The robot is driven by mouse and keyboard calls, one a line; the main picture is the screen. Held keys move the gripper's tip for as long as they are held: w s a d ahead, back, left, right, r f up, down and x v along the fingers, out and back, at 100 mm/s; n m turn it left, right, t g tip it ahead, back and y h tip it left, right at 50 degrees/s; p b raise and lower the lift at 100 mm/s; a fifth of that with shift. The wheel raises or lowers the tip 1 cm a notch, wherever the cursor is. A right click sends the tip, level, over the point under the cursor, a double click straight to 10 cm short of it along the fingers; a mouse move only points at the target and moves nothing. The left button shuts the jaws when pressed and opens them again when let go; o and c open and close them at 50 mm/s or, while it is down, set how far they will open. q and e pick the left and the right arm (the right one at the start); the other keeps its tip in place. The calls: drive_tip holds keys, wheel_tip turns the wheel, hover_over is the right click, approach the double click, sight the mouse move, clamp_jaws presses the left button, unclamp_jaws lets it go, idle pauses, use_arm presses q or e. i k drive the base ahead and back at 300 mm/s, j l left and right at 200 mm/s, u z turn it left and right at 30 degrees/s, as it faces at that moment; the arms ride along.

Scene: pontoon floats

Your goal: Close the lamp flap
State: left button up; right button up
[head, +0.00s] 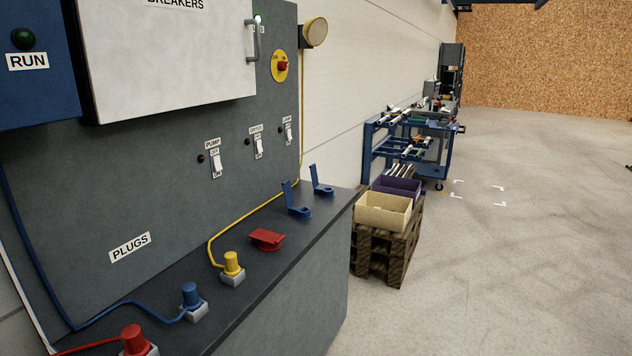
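No flap here carries a readable lamp label. Two blue sockets on the dark ledge have their flaps standing up: the nearer blue flap (290,196) and the farther blue flap (315,175). Nearer to me a red socket flap (267,237) lies flat over its socket. A round yellow-rimmed lamp (315,32) is mounted at the panel's top right, and a yellow cable runs down from near it to a yellow plug (232,262). Neither of my grippers is in view.
A blue plug (192,295) and a red plug (135,340) stand on the ledge. Above are several switches and a white breakers door (170,60). Boxes on a pallet (383,250) and a blue cart (440,150) stand right.

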sight(315, 183)
drive_tip(key=i+l+z, duration=0.25)
drive_tip(key=i+l, duration=0.15)
drive_tip(key=i+l+z, duration=0.2)
drive_tip(key=i+l, duration=0.15)
drive_tip(key=i, duration=0.1)
